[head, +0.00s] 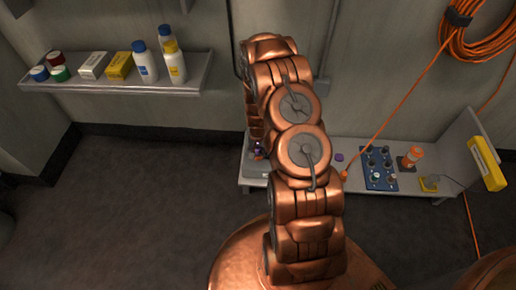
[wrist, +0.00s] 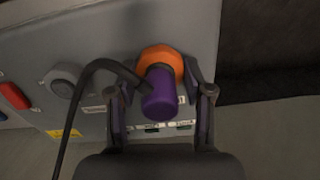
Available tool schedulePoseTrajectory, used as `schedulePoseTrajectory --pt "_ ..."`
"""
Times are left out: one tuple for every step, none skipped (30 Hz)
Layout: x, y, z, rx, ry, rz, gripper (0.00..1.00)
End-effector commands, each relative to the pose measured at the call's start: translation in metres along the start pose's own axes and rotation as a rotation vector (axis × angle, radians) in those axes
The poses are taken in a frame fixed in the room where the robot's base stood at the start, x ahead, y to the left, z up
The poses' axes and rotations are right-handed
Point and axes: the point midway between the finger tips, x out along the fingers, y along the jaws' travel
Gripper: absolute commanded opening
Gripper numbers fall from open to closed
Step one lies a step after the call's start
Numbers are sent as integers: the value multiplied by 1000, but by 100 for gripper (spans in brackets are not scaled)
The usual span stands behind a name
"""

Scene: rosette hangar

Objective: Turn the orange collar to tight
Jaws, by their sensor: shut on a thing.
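The orange collar (wrist: 161,56) is on a grey box (wrist: 100,45) in the wrist view. A purple cylinder (wrist: 160,95) stands out of the collar toward the camera and hides part of it. My gripper (wrist: 158,72) has one finger on each side of the collar and is shut on it. A black cable runs from beside the purple cylinder to the left. In the head view my arm covers most of this spot; only a bit of purple and orange (head: 258,150) shows at its left edge.
The box also bears a grey round knob (wrist: 63,80), a red switch (wrist: 14,96) and small labels. In the head view, a bench (head: 335,188) holds a blue panel (head: 379,168) and an orange-capped item (head: 413,155). A wall shelf (head: 120,88) holds bottles and boxes.

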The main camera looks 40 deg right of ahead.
Motion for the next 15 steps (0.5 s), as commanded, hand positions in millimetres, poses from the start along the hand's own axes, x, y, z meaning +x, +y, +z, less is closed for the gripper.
schedulePoseTrajectory --pt "-3 0 0 42 0 0 16" --pt "-3 0 0 70 0 0 16" --pt "-3 0 0 106 0 0 16" --pt "-2 0 0 131 0 1 16" --pt "-2 0 0 155 0 1 16" --pt "-2 0 0 188 0 1 16" --pt "-2 0 0 212 0 0 16" --pt "-2 0 0 234 0 0 16" --pt "-2 0 0 263 1 0 16" --pt "-2 0 0 285 1 0 16" --pt "-2 0 0 304 0 0 16" --pt "-2 0 0 329 0 0 16" --pt "-1 0 0 344 1 0 16" --pt "-1 0 0 360 1 0 16" --pt "-1 -1 0 379 1 0 16"
